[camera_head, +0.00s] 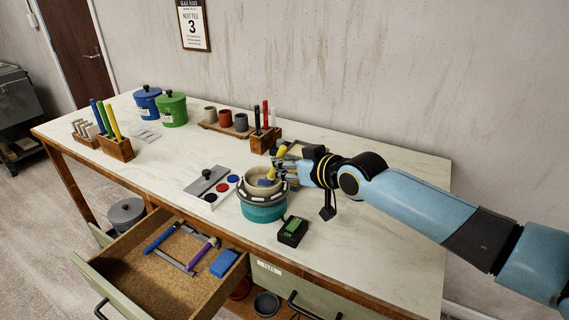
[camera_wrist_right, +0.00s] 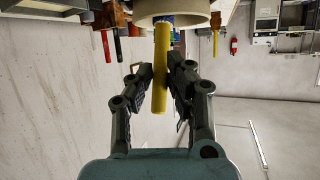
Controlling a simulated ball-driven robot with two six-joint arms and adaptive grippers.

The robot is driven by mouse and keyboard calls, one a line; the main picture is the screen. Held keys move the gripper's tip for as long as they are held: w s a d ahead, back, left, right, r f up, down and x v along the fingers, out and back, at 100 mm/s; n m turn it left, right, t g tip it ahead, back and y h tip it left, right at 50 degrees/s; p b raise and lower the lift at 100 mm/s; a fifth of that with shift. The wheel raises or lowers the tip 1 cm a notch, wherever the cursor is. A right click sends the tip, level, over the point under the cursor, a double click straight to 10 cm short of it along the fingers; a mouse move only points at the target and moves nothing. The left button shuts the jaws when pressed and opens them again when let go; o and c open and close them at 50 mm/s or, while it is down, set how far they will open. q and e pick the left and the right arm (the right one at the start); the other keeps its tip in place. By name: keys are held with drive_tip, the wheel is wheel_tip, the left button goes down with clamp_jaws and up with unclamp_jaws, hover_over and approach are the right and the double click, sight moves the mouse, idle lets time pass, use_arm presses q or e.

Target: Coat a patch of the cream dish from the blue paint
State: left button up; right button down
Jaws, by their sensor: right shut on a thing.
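The cream dish (camera_head: 251,187) sits on a teal turntable (camera_head: 262,212) near the table's front edge. My right gripper (camera_head: 279,169) is at the dish's right side, shut on a yellow-handled brush (camera_wrist_right: 161,70). In the right wrist view the handle stands between the fingers and its far end meets the dish (camera_wrist_right: 190,8). The paint box (camera_head: 208,186), left of the turntable, has round red, blue and dark pans. My left gripper is out of view.
A black and green device (camera_head: 292,231) lies right of the turntable. An open drawer (camera_head: 130,262) holds tools and a blue block (camera_head: 224,263). Wooden holders (camera_head: 116,148) with coloured handles, lidded pots (camera_head: 172,110) and small cups (camera_head: 225,118) stand farther back. The table's right end is clear.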

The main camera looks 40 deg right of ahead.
drive_tip(key=shift+r+p, duration=2.4)
drive_tip(key=shift+r, duration=0.4)
drive_tip(key=shift+s+r+p, duration=0.1)
drive_tip(key=shift+r+p, duration=0.8)
drive_tip(key=shift+r, duration=0.6)
